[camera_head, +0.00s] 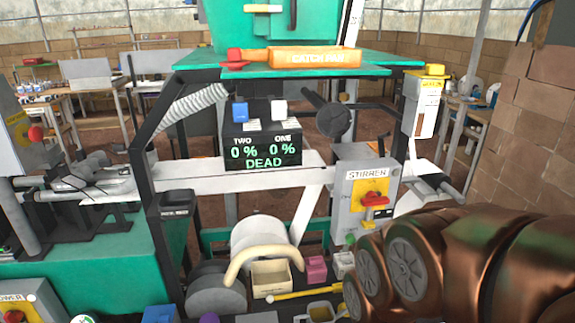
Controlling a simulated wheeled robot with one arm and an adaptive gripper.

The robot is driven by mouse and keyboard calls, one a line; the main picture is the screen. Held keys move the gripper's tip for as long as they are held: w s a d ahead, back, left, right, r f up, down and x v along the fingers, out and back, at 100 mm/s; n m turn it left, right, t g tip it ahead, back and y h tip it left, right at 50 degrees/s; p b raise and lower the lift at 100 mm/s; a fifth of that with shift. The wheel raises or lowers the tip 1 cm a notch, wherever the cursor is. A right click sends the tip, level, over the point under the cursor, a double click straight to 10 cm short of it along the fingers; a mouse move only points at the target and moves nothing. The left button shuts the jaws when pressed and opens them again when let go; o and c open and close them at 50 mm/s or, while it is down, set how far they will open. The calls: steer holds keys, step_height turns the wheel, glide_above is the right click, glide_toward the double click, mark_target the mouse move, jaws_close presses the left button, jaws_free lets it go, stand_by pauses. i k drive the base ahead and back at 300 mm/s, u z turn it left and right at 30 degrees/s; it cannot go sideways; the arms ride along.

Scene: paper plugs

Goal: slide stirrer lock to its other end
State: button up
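The stirrer box (352,221) is a grey panel labelled STIRRER, right of the middle on the machine's frame. It has a yellow plate (360,190) with a red handle (375,199) across its lower part. My copper-coloured arm fills the lower right, just below and right of the box. My gripper's fingers do not show.
A display (262,147) reads 0 % twice and DEAD. A white and yellow box (425,108) hangs on the right post. A cream curved tube (262,254), an open cream box (271,277) and a yellow rod (303,291) lie below. A brick wall (530,140) stands at the right.

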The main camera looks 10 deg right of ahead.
mark_target(368, 224)
steer(key=z, duration=0.7)
